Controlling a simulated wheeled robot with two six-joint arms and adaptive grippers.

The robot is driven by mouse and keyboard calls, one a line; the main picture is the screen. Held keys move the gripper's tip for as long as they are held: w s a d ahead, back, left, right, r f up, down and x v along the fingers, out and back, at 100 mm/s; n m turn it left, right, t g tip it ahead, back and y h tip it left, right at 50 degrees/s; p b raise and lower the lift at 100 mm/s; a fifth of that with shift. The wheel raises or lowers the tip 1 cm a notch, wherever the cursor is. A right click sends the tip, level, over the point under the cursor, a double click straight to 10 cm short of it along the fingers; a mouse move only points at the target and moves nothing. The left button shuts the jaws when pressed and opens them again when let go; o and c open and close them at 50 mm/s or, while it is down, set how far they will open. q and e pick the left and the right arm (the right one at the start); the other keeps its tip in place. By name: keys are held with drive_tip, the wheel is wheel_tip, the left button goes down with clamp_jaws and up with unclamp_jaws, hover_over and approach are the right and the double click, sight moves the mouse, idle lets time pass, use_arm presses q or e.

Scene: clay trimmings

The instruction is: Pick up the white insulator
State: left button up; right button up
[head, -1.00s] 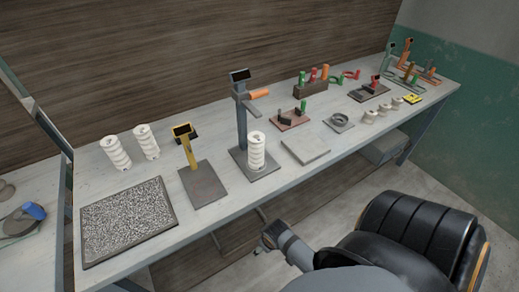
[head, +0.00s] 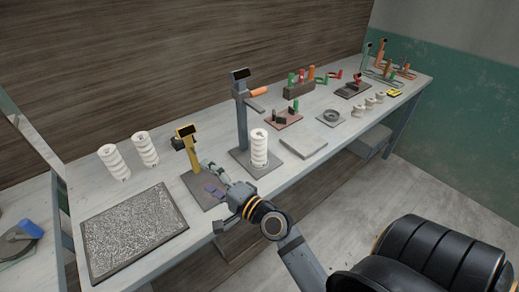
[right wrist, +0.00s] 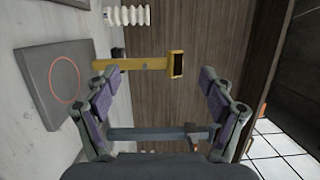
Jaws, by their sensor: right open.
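Several white ribbed insulators are in the head view. Two stand upright at the back left of the bench, a left one (head: 114,162) and a right one (head: 145,149). Another insulator (head: 259,148) stands on the base of the blue-grey post stand. My right gripper (head: 211,193) is open and empty over the base of the yellow stand, between the left pair and the single insulator. In the right wrist view, one insulator (right wrist: 127,15) shows at the top edge, beyond the open fingers (right wrist: 157,78). My left gripper is out of view.
The yellow stand (head: 186,147) rises just behind my right gripper; its post (right wrist: 135,64) crosses the wrist view between the fingers. The blue-grey post (head: 241,115) is to the right. A framed speckled mat (head: 130,230) lies at left. Several small white insulators (head: 369,103) are farther right.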

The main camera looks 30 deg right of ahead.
drive_tip(key=w+d+r+m+t+h, duration=0.25)
drive_tip(key=d+m+h, duration=0.45)
drive_tip(key=m, duration=0.5)
drive_tip(key=m+g+h, duration=0.5)
drive_tip(key=m+h, duration=0.4)
drive_tip(key=m, duration=0.7)
approach(259, 144)
drive_tip(key=x, duration=0.4)
drive_tip(key=p+x, duration=0.1)
drive_tip(key=x, duration=0.2)
drive_tip(key=shift+w+r, duration=0.2)
drive_tip(key=shift+r, duration=0.15)
drive_tip(key=shift+w+d+f, duration=0.15)
drive_tip(key=shift+w+d, duration=0.05)
drive_tip(key=shift+w+d+p, duration=0.15)
drive_tip(key=shift+w+p, duration=0.1)
drive_tip(key=shift+p, duration=0.05)
drive_tip(key=x, duration=0.4)
drive_tip(key=shift+f+p, duration=0.1)
drive_tip(key=shift+p, duration=0.3)
drive_tip(key=shift+w+d+f, duration=0.15)
drive_tip(key=shift+w+d, duration=0.05)
drive_tip(key=shift+d, duration=0.05)
drive_tip(key=shift+s+a, duration=0.1)
drive_tip(key=shift+a, duration=0.05)
drive_tip(key=shift+c, duration=0.9)
drive_tip(key=c, duration=1.4)
clamp_jaws()
